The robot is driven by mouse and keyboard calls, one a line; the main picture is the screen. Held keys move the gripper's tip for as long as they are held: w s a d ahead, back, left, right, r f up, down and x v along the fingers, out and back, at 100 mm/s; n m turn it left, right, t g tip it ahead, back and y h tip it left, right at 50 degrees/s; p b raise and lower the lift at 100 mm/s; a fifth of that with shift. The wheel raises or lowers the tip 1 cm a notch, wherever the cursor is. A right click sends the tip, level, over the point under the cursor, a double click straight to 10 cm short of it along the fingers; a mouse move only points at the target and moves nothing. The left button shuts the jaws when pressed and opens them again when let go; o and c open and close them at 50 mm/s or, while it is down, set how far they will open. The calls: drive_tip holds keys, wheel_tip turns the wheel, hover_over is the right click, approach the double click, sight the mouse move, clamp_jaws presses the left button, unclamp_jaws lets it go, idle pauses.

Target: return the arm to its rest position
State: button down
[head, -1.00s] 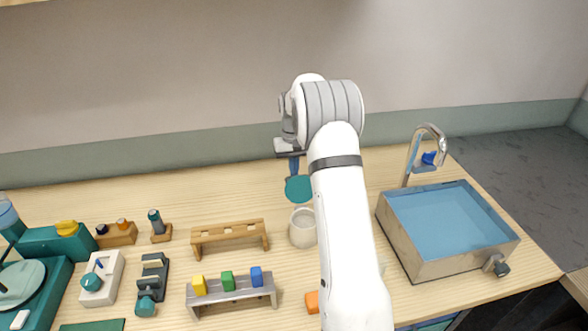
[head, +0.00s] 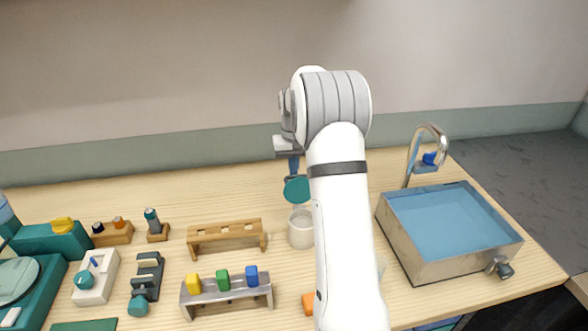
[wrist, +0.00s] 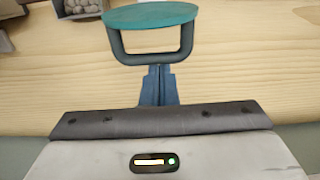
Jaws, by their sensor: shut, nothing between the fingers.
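My white arm reaches away over the wooden bench in the head view, bent at its grey-banded joint. My gripper (head: 293,172) hangs in the air in front of the wall, pointing down. In the wrist view its blue fingers (wrist: 160,74) are together with nothing between them. A teal disc (head: 297,189) shows just below the fingertips in the head view. In the wrist view the teal disc (wrist: 150,16) sits on a dark U-shaped frame (wrist: 150,57) right at the fingertips. I cannot tell whether the frame touches them.
A whitish cup (head: 300,230) stands below the disc, beside my arm. A wooden rack (head: 226,230) and a metal rack (head: 228,296) with yellow, green and blue pieces stand left. A sink (head: 450,261) with a tap (head: 409,152) is right. An orange block (head: 308,303) is partly hidden by my arm.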

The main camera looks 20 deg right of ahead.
wheel_tip(320, 180, up, 7)
drive_tip(key=s+a+r, duration=0.5)
drive_tip(key=s+a, duration=0.1)
drive_tip(key=s, duration=0.1)
drive_tip(key=s+a+f+n+t, duration=0.1)
drive_tip(key=s+a, duration=0.4)
drive_tip(key=s, duration=0.8)
drive_tip(key=s+a+f+n+t, duration=0.1)
drive_tip(key=s+a, duration=0.4)
drive_tip(key=s, duration=0.8)
drive_tip(key=shift+s+f+t+b, duration=0.25)
drive_tip(key=shift+f+t+b, duration=0.15)
drive_tip(key=shift+f+t, duration=0.3)
